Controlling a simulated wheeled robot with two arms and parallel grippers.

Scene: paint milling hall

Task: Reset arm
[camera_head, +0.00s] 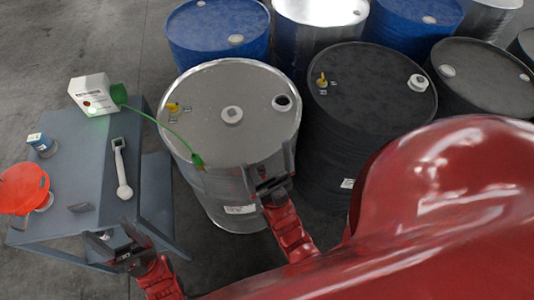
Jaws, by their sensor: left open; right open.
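My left gripper (113,235) is open and empty at the front edge of the grey table (93,175), at lower left. My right gripper (267,170) is open, its fingers in front of the near upper side of the silver drum (215,90). I cannot tell whether they touch it. My large red arm covers the lower right and hides the floor there.
On the table are a white box (92,95) with a green cable (160,125) to the drum's rim, a handheld device (122,170), a small blue-and-white container (41,144) and an orange-red funnel-like item (24,188). Black drums (368,95) and blue drums (217,35) crowd behind and right.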

